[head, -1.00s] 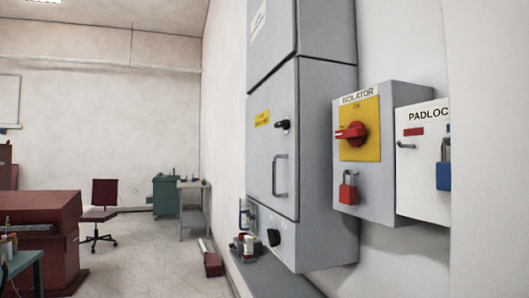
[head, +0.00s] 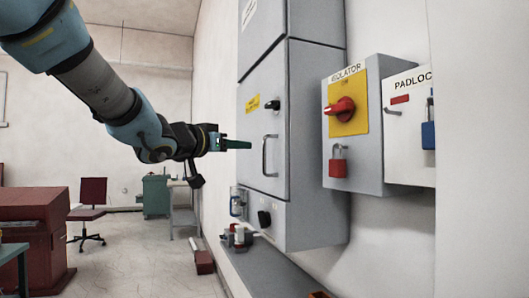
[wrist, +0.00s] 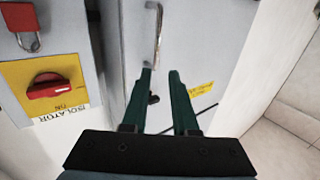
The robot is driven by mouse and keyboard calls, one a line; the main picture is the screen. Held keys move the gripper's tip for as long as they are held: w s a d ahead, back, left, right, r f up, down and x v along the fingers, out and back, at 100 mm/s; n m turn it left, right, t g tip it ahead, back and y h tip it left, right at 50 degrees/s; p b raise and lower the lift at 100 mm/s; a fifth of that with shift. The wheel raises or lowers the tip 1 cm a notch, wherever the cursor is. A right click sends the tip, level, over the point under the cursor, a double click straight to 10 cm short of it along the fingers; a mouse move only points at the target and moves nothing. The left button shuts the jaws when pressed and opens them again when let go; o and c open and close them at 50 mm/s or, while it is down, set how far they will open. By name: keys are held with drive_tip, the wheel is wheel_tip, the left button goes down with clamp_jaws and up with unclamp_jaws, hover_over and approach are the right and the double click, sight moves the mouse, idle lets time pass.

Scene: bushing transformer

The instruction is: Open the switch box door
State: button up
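The grey switch box door (head: 293,130) is shut in the tall wall cabinet. It carries a vertical metal handle (head: 265,157), a black knob (head: 272,105) and a yellow label. My gripper (head: 248,145) reaches in from the left in front of the door, its green fingers pointing toward the handle. In the wrist view, which is turned over, the handle (wrist: 158,35) lies just beyond the fingertips. My gripper (wrist: 160,74) is open there, with the black knob (wrist: 154,99) visible between its fingers. The fingers hold nothing, and contact with the door cannot be seen.
An isolator box (head: 358,125) with a red switch and red padlock juts out to the right of the cabinet. A padlock box (head: 408,145) is beyond it. A lower panel with a black knob (head: 264,219) and a ledge with small items (head: 240,237) lie below.

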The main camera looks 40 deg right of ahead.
sight(264, 146)
drive_tip(key=p+x, duration=0.1)
drive_tip(key=x, duration=0.2)
drive_tip(key=p+x, duration=0.1)
drive_tip(key=x, duration=0.3)
drive_tip(key=p+x, duration=0.1)
drive_tip(key=x, duration=0.3)
drive_tip(key=shift+s+r, duration=0.15)
drive_tip(key=shift+s, duration=0.1)
drive_tip(key=shift+c, duration=0.4)
clamp_jaws()
idle(0.6)
